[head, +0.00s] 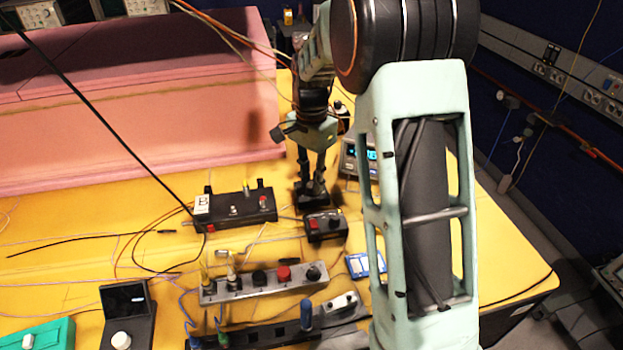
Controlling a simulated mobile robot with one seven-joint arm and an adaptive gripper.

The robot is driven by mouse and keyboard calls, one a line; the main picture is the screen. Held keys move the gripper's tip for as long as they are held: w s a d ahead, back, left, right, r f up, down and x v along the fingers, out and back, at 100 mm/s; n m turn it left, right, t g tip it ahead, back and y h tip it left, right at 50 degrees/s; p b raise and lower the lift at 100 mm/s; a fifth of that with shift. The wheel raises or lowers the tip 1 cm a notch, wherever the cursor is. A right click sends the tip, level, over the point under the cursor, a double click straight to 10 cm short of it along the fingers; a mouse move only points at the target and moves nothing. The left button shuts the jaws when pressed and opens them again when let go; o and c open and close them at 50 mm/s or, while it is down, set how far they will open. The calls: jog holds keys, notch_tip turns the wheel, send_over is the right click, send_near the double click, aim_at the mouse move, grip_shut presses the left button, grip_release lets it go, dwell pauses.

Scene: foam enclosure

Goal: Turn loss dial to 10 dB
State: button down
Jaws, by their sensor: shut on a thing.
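My gripper (312,188) points down at the back middle of the yellow table in the head view. Its fingers are shut on a small dark thing at their tips, which looks like a dial, but the fingers hide most of it. No loss scale or dB mark is readable, so I cannot confirm that it is the loss dial or tell its setting. A small black box with a red knob (325,225) stands just in front of the gripper. A black box with a white "B" label (235,208) lies to the left.
A grey meter with a cyan display (358,155) stands right of the gripper. A grey strip with several knobs (265,283) lies in front. A pink foam block (140,120) fills the back left. Loose cables cross the left side. My arm covers the right side.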

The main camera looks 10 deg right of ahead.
jog(key=shift+w+r+m+p, duration=0.1)
jog(key=shift+m+p, duration=0.25)
jog(key=shift+m, duration=1.65)
jog(key=c, duration=1.7)
grip_release()
jog(key=shift+c, duration=0.2)
notch_tip(320, 180, up, 12)
